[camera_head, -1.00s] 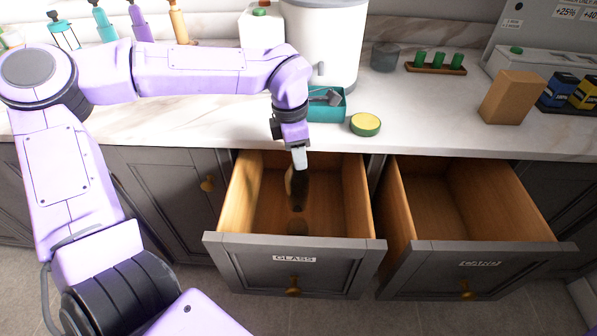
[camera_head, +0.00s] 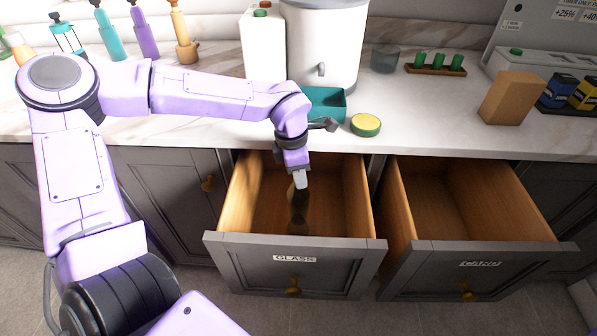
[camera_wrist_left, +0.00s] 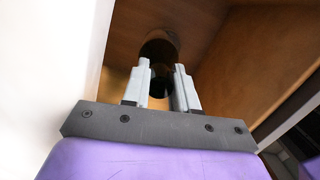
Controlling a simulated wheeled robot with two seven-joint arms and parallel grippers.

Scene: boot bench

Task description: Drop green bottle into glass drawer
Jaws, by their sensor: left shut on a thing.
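My left gripper (camera_head: 299,181) points down into the open drawer labelled GLASS (camera_head: 233,207). It is shut on a dark bottle (camera_head: 298,207), which looks nearly black-green and hangs upright inside the drawer, close to the bottom. I cannot tell whether the bottle touches the drawer floor. In the left wrist view the bottle (camera_wrist_left: 159,46) shows between and beyond the two grey fingers (camera_wrist_left: 160,80). My right gripper is not in view.
A second open drawer (camera_head: 430,195) is to the right and looks empty. On the counter above stand a teal bin (camera_head: 325,104), a round yellow-green tin (camera_head: 365,124), a white cylinder (camera_head: 325,45) and a tan box (camera_head: 509,97). Pump bottles (camera_head: 144,35) stand at the back left.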

